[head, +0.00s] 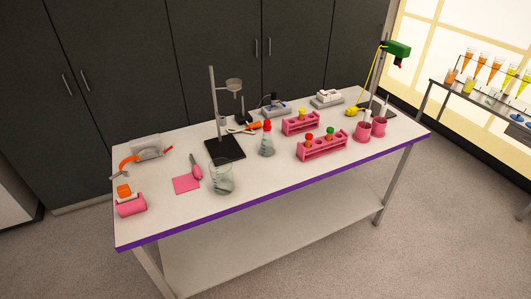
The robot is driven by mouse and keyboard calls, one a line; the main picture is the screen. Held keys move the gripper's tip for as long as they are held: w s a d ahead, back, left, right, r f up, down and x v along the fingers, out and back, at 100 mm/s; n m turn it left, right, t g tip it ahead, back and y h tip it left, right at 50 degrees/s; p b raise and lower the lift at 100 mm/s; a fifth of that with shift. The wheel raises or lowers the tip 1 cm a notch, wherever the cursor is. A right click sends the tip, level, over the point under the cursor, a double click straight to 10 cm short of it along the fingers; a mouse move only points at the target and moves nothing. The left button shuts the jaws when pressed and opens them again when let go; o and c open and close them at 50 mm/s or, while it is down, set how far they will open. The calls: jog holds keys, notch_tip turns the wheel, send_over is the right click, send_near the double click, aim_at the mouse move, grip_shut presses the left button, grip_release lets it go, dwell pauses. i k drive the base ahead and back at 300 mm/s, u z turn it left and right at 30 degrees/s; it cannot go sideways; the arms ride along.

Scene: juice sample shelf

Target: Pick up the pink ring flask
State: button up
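I cannot make out a flask with a clear pink ring. A clear conical flask (267,146) with a red top stands upright near the middle of the white table, and no pink ring shows on it at this size. On the shelf at the right (433,85), several small glass vessels stand below orange tubes (495,70); they are too small to tell ring colours. My gripper is not in view.
The white table (270,183) has a purple front edge. It holds a glass beaker (222,178), a stand (214,105), pink tube racks (322,146), pink cups (380,126) and a pink pad (186,184). Grey floor (425,245) is open between table and shelf.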

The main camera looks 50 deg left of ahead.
aim_at(267, 148)
jog(key=z, duration=0.2)
jog(key=k, duration=0.6)
jog(key=u, duration=2.6)
jog(key=i, duration=1)
jog(key=u, duration=0.05)
